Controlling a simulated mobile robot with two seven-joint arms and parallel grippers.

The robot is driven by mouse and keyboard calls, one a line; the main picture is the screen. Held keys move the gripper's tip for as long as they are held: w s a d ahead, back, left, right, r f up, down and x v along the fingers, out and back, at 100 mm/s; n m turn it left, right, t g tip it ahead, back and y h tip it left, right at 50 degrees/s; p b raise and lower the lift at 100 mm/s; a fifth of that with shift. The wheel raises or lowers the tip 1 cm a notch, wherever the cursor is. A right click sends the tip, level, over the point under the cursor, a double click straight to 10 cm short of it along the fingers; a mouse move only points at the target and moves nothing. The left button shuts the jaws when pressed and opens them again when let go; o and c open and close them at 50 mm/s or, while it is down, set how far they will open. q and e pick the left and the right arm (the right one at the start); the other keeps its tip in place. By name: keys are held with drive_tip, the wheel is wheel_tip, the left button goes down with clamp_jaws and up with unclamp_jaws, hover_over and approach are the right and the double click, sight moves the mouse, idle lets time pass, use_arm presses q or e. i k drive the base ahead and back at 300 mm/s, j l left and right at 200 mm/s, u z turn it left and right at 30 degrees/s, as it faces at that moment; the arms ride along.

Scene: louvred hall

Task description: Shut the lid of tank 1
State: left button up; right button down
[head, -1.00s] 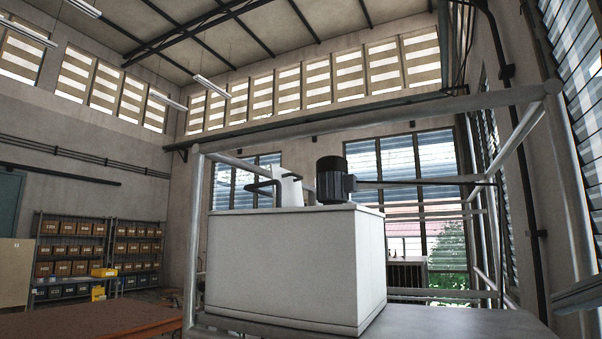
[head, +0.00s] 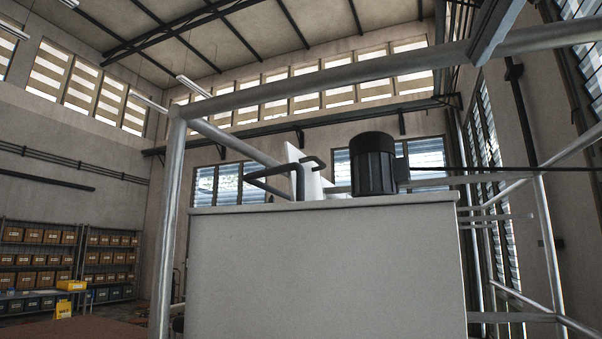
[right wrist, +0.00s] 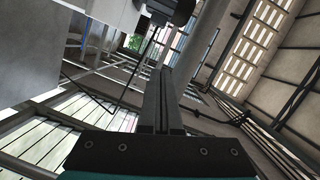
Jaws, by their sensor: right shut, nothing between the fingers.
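A large pale grey tank (head: 325,265) fills the lower middle of the head view. On its top, a white plate (head: 309,175), which looks like a raised lid, stands tilted up beside black bent bars (head: 275,182). I cannot read any number on the tank. A pale box wall, probably the same tank (right wrist: 35,50), shows at upper left in the right wrist view. My right gripper (right wrist: 161,72) is shut and empty, its dark fingers together, apart from the box. I cannot make it out clearly in the head view. My left gripper is not in view.
A black motor (head: 373,163) stands on the tank top, right of the plate; a dark cylinder, probably this motor (right wrist: 172,8), shows in the wrist view. A metal tube frame (head: 165,230) surrounds the tank. Shelves with boxes (head: 40,255) stand at far left.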

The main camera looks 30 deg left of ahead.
sight(314, 186)
drive_tip(key=i+j, duration=0.15)
drive_tip(key=j, duration=0.15)
drive_tip(key=i+j, duration=0.1)
drive_tip(key=j, duration=0.2)
drive_tip(key=i+j, duration=0.15)
drive_tip(key=j, duration=0.2)
drive_tip(key=i+j, duration=0.15)
drive_tip(key=j, duration=0.15)
